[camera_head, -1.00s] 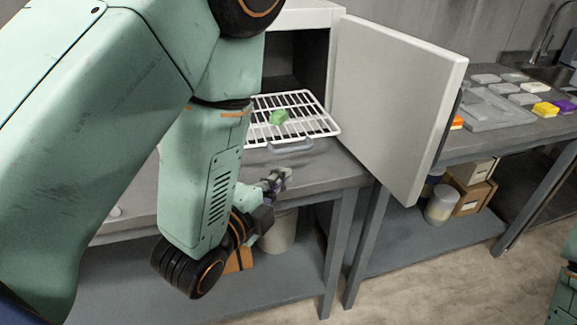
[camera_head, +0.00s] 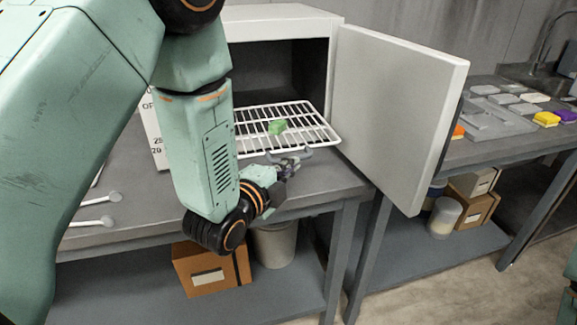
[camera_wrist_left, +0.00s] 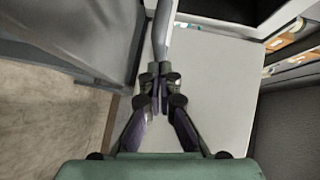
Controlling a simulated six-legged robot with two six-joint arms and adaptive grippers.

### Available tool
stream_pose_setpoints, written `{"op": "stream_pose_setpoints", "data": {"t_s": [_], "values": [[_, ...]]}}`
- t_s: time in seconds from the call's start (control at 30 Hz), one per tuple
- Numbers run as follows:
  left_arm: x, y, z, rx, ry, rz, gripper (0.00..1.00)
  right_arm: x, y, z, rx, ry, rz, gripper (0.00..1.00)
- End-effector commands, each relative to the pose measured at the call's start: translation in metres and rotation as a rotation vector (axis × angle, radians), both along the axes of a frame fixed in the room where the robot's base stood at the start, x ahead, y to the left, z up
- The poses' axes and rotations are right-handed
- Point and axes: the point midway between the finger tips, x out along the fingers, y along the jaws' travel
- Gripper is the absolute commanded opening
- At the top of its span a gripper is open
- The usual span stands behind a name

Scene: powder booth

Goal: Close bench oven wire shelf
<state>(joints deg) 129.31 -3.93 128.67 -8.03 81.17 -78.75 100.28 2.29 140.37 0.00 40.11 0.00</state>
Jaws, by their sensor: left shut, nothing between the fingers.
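The white wire shelf (camera_head: 323,120) is pulled out of the bench oven (camera_head: 281,22), its front part over the bench top. My right gripper is out of view.
The oven door (camera_head: 394,110) stands wide open to the right of the shelf. Spoon-like tools (camera_head: 96,222) lie on the bench at left. A cardboard box (camera_head: 207,268) and a bin (camera_head: 275,245) stand below. Several coloured blocks lie on the right-hand bench.

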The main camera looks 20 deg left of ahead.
Motion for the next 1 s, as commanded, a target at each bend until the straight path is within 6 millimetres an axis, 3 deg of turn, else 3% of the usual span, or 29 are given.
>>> {"op": "stream_pose_setpoints", "data": {"t_s": [0.47, 1.0], "values": [[0.008, 0.005, 0.0, -0.003, -0.002, 0.001, 0.0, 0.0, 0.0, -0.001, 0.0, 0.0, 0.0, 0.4], [0.1, 0.067, 0.0, -0.002, -0.005, 0.001, 0.0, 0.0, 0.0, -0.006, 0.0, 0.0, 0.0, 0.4]]}}
